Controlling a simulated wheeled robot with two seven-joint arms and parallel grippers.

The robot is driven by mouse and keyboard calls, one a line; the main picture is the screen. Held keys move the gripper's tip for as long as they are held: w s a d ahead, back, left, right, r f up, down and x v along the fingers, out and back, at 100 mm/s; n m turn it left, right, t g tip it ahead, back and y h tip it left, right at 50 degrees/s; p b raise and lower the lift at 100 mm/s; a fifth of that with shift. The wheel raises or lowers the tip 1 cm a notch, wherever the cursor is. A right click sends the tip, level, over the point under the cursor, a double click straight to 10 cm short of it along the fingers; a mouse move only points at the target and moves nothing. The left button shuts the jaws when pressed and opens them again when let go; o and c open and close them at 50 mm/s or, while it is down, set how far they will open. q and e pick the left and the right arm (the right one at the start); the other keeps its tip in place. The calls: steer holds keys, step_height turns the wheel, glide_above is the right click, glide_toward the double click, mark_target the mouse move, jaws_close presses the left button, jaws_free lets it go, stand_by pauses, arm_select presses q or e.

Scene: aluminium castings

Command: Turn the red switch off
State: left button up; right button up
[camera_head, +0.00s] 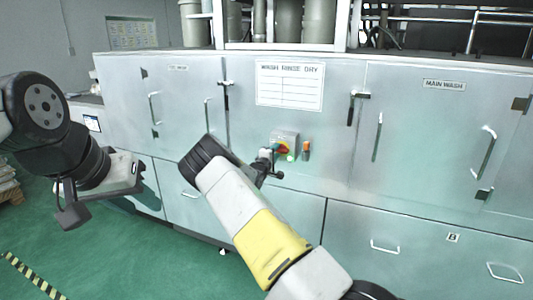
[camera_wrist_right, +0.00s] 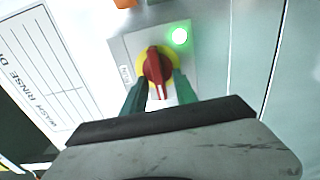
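The red switch (camera_wrist_right: 157,66) is a rotary handle on a yellow disc, on a grey box on the machine front. In the head view the switch (camera_head: 282,149) is partly covered by my right gripper (camera_head: 270,165). In the wrist view my right gripper (camera_wrist_right: 160,88) is open, with one green fingertip on each side of the handle's lower end. I cannot tell whether the fingertips touch it. A green lamp (camera_wrist_right: 180,36) glows beside the switch. My left gripper (camera_head: 133,183) hangs at the left, away from the switch; its fingers are unclear.
An orange-topped button (camera_head: 306,147) sits right of the switch box. A white label board (camera_head: 289,87) is above it. Metal doors with protruding handles (camera_head: 377,137) flank the box. Green floor (camera_head: 110,255) is clear at the lower left.

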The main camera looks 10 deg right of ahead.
steer(key=v, duration=0.7)
steer(key=shift+s+a, duration=0.25)
steer(key=shift+s, duration=0.1)
